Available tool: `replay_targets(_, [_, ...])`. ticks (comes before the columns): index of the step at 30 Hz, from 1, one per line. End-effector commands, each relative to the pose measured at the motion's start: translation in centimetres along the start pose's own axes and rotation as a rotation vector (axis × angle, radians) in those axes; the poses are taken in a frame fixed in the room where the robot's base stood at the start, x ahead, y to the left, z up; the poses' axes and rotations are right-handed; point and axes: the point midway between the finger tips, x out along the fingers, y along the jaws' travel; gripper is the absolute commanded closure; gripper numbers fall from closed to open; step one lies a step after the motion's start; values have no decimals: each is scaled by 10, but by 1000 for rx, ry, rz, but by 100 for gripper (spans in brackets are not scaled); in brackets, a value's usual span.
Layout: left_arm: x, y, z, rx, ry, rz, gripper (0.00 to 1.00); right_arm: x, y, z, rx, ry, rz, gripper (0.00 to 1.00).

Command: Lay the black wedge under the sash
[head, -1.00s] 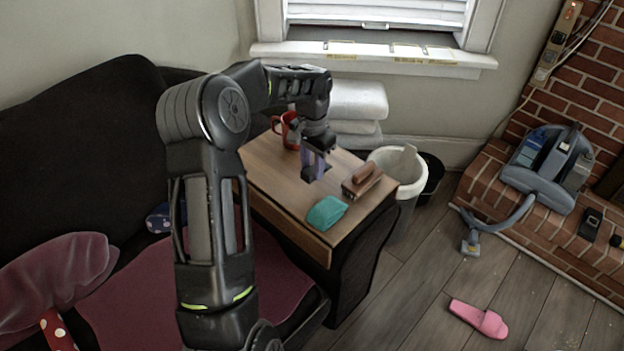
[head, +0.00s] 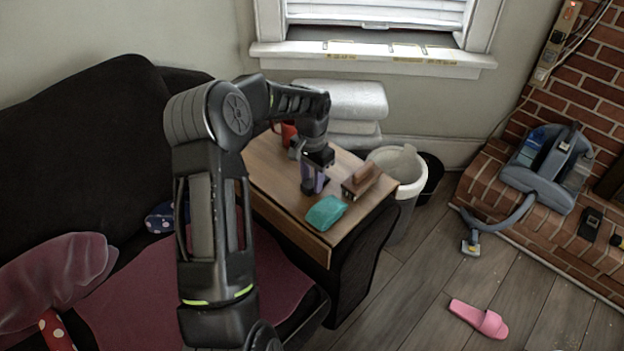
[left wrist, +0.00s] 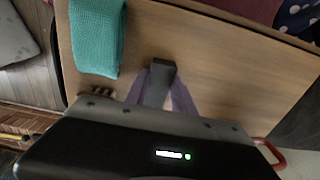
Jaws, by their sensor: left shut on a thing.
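The black wedge (left wrist: 161,73) is a dark tapered block between the two purple fingers in the left wrist view. My left gripper (head: 314,186) is shut on it, low over the wooden side table (head: 273,165). I cannot tell whether the wedge touches the table top. In the head view the fingers hide most of it. The window with its white slatted sash (head: 378,13) is at the top of the head view, with a dark strip between its lower edge and the white sill (head: 375,58). My right gripper is not in view.
A teal cloth (head: 326,212) and a brown brush-like block (head: 361,180) lie close by the gripper. A red mug (head: 288,133) stands behind it, partly hidden. White folded cushions (head: 345,100) are beneath the sill, and a white-lined bin (head: 400,170) is at the right.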

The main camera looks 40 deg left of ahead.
Motion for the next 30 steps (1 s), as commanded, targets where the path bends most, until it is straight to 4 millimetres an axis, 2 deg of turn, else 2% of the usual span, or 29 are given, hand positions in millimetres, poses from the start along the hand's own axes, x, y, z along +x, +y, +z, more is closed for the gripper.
replay_targets(1, [3, 0, 0, 1, 0, 0, 100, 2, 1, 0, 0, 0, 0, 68])
replay_targets(2, [2, 0, 0, 1, 0, 0, 68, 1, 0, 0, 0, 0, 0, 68])
replay_targets(9, [2, 0, 0, 0, 0, 0, 48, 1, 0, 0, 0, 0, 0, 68])
replay_targets(20, [-4, 0, 0, 0, 1, 0, 48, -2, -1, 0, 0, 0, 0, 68])
replay_targets(26, [-30, 0, -1, 1, 3, -2, 48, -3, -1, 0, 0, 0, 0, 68])
replay_targets(30, [-58, 0, -1, 1, 4, -3, 48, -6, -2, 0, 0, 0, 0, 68])
